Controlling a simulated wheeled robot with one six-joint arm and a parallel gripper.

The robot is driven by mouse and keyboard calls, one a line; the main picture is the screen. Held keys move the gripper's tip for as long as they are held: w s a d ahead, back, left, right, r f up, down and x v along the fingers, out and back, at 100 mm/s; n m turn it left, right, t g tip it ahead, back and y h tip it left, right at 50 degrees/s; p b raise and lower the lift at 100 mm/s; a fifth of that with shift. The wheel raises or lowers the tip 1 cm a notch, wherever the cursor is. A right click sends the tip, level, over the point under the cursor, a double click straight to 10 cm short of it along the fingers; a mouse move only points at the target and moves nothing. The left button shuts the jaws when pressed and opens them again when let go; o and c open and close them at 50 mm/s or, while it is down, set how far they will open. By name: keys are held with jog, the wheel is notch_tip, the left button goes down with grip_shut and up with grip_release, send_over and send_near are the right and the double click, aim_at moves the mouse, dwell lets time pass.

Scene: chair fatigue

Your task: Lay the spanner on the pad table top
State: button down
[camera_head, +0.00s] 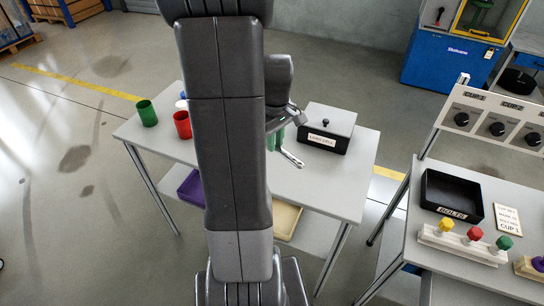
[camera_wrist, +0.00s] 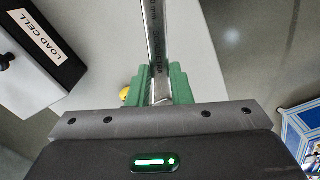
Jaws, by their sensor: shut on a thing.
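The spanner (camera_head: 292,158) is a silvery metal tool, and it also shows in the wrist view (camera_wrist: 156,40). My gripper (camera_head: 276,138) is shut on it, with green fingers either side of its shaft in the wrist view (camera_wrist: 157,84). The spanner's free end points away from the gripper, over the white table top (camera_head: 325,190). I cannot tell whether it touches the top. My arm hides the middle of this table in the head view. No label shows which table is the pad table.
A black-sided box (camera_head: 328,128) labelled LOAD CELL stands beside the spanner. Green (camera_head: 147,113) and red (camera_head: 182,125) cups stand at the table's left. A second table at right holds a black BOLTS tray (camera_head: 452,195) and coloured knobs. The first table's front right is clear.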

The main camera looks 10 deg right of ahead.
aim_at(275, 171)
notch_tip(275, 171, down, 9)
jog(key=shift+s+f, duration=0.1)
jog(key=shift+f, duration=0.05)
dwell(0.4)
jog(key=shift+f+b, duration=0.2)
jog(key=shift+b, duration=0.1)
jog(key=c, duration=1.3)
grip_release()
jog(key=shift+r, duration=0.1)
notch_tip(275, 171, up, 12)
jog(key=shift+r+p, duration=0.15)
jog(key=shift+p, duration=0.35)
